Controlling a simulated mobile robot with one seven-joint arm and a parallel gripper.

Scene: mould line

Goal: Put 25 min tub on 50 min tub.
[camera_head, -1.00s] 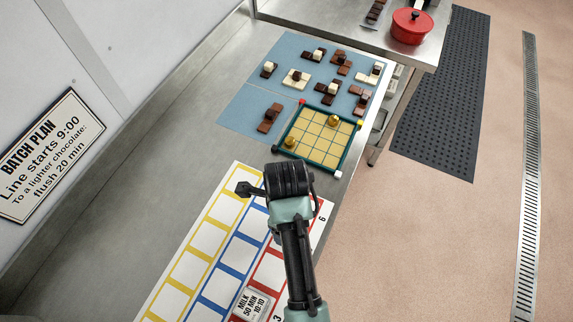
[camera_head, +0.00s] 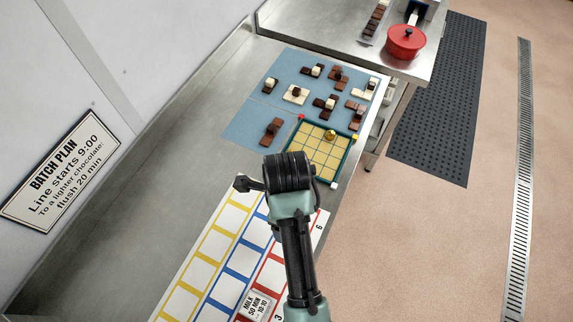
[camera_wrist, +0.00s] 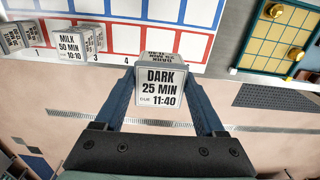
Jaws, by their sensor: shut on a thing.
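The 25 min tub (camera_wrist: 162,86), a pale block labelled "DARK 25 MIN 11:40", is between the fingers of my gripper (camera_wrist: 160,80) in the wrist view. My gripper is shut on it. In the head view my wrist hides both the tub and the fingers. The 50 min tub (camera_wrist: 70,46), labelled "MILK 50 MIN 10:10", stands on the red row of the chart near number 3, left of the held tub in the wrist view. It also shows near the bottom of the head view (camera_head: 252,305). Its top looks clear.
The chart (camera_head: 205,262) has yellow, blue and red rows. More labelled tubs (camera_wrist: 12,38) stand at the wrist view's left edge. A green-framed grid board (camera_head: 350,160) with gold pieces lies beyond my wrist. Chocolate pieces lie on blue mats (camera_head: 252,128). A red pot (camera_head: 405,42) stands farther back.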

